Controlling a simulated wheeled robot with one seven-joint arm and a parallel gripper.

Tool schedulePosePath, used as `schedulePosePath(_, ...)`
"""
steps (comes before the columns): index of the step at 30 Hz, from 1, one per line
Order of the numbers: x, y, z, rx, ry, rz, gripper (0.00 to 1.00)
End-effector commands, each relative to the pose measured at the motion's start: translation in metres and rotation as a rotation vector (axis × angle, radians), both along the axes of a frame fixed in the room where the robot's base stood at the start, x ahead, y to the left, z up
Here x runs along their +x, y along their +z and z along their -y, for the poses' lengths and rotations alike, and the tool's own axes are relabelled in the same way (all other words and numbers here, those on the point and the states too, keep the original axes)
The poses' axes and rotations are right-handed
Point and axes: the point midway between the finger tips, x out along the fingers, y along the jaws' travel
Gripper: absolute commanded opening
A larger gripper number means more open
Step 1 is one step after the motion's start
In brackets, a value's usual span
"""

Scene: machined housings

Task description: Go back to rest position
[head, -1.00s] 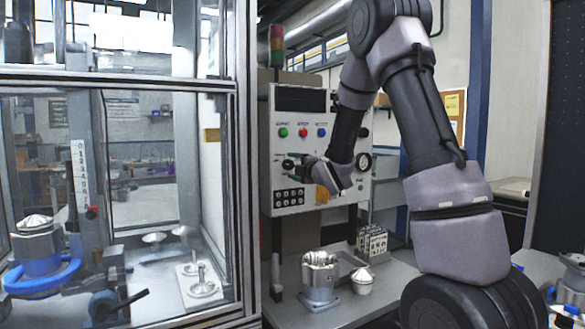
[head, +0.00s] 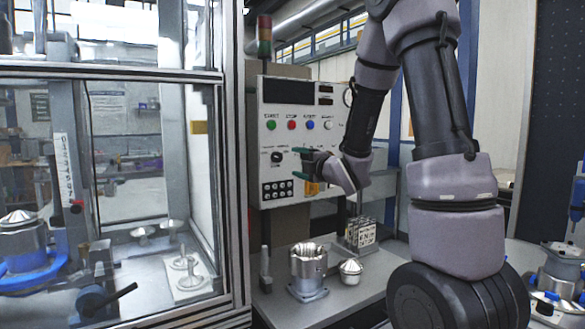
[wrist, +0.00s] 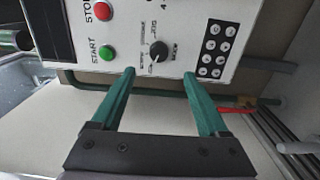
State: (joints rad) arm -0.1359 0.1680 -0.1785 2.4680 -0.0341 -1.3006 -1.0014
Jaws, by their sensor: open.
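My gripper (head: 304,163) is in front of the control panel (head: 297,96), level with its lower part. In the wrist view its two green fingers (wrist: 161,82) are apart with nothing between them. Beyond the fingertips is the panel's black rotary knob (wrist: 158,50); it also shows in the head view (head: 277,157), just left of the fingers. I cannot tell the exact gap between fingertips and panel. My arm reaches in from the right side of the head view, bent at the elbow.
A glass-walled metal cabinet (head: 238,190) stands left of the panel. On the bench below are a machined housing (head: 308,270), a conical-topped part (head: 350,270) and a rack of small blocks (head: 360,232). Another housing (head: 562,265) stands at the far right.

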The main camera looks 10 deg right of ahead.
Motion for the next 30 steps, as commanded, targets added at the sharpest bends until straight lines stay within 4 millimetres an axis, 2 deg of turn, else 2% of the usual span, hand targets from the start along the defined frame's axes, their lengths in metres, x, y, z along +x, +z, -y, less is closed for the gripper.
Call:
schedulePosePath(5, -0.005, 0.012, 0.015, 0.116, -0.072, -0.079, 0.78)
schedulePosePath(8, -0.016, 0.024, 0.034, 0.282, -0.166, -0.187, 0.78)
schedulePosePath(11, -0.036, 0.032, 0.051, 0.489, -0.277, -0.315, 0.78)
schedulePosePath(15, -0.076, 0.039, 0.066, 0.786, -0.431, -0.485, 0.78)
schedulePosePath(19, -0.123, 0.040, 0.069, 1.061, -0.574, -0.636, 0.78)
schedulePosePath(23, -0.178, 0.039, 0.061, 1.328, -0.719, -0.785, 0.78)
schedulePosePath(27, -0.237, 0.037, 0.045, 1.571, -0.867, -0.927, 0.78)
schedulePosePath(30, -0.269, 0.036, 0.034, 1.690, -0.951, -1.003, 0.78)
